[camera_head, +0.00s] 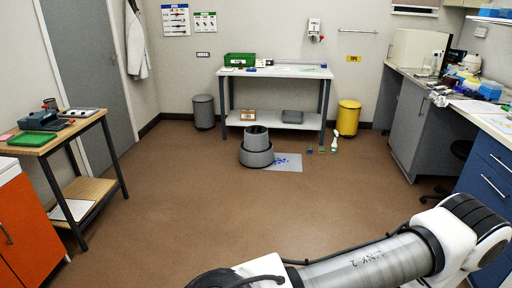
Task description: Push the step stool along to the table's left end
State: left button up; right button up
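The step stool (256,158) is a round grey stool with a wide base and a narrower top. It stands upright on the brown floor, in front of the table and left of its middle. The table (300,73) has a pale top, dark legs and a lower shelf, and stands against the back wall. Its left end (222,74) is above and left of the stool. One of my arms crosses the bottom right of the view, far from the stool. Neither of my grippers is in view.
A grey mat (291,162) with blue marks lies right of the stool. A spray bottle (334,144) stands by the table's right legs. A grey bin (204,112) and a yellow bin (348,118) flank the table. A wooden bench (66,139) is at left. The middle floor is clear.

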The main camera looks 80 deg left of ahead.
aim_at(256, 150)
jog(key=u, duration=2.05)
